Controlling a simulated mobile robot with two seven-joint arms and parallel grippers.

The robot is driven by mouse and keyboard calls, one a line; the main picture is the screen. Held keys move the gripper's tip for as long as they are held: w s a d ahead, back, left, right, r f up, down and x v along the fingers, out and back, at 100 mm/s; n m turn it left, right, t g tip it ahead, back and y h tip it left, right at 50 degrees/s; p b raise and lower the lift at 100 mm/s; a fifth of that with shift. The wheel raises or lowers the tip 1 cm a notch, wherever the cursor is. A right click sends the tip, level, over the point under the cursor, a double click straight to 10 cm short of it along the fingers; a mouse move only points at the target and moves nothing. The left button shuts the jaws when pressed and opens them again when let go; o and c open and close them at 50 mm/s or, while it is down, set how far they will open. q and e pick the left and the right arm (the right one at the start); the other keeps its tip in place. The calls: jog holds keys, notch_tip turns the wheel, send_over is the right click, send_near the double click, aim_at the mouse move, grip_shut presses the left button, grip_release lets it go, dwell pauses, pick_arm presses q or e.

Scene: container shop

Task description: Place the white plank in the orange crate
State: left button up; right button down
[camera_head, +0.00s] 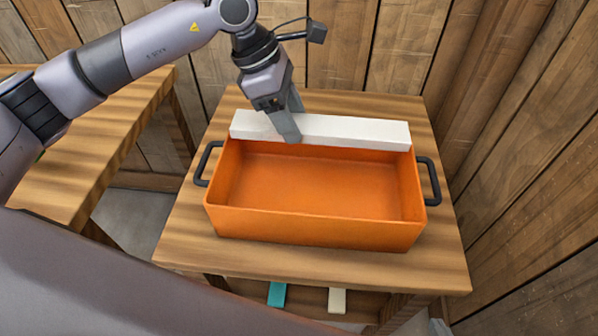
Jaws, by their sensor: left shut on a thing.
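The white plank (350,129) is long and lies level along the far rim of the orange crate (315,222). I cannot tell whether it touches the rim. The crate is empty, with a black handle at each end, and stands on a wooden table. My left gripper (287,122) reaches down from above and is shut on the plank, left of its middle. One finger shows on the plank's near side; the other is mostly hidden behind it. My right gripper is not in view.
The wooden table (200,255) has bare strips around the crate. Wooden walls stand close behind and to the right. Another wooden table (95,150) is at the left. Below the table are a teal piece (277,294) and a cream piece (337,300).

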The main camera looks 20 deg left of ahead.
aim_at(259, 120)
pick_arm(q)
notch_tip(259, 120, down, 14)
jog(key=shift+f, duration=0.2)
jog(key=shift+f, duration=0.1)
jog(key=o, duration=1.2)
jog(key=shift+c, duration=0.2)
jog(key=v, duration=1.2)
jog(key=shift+d, duration=0.1)
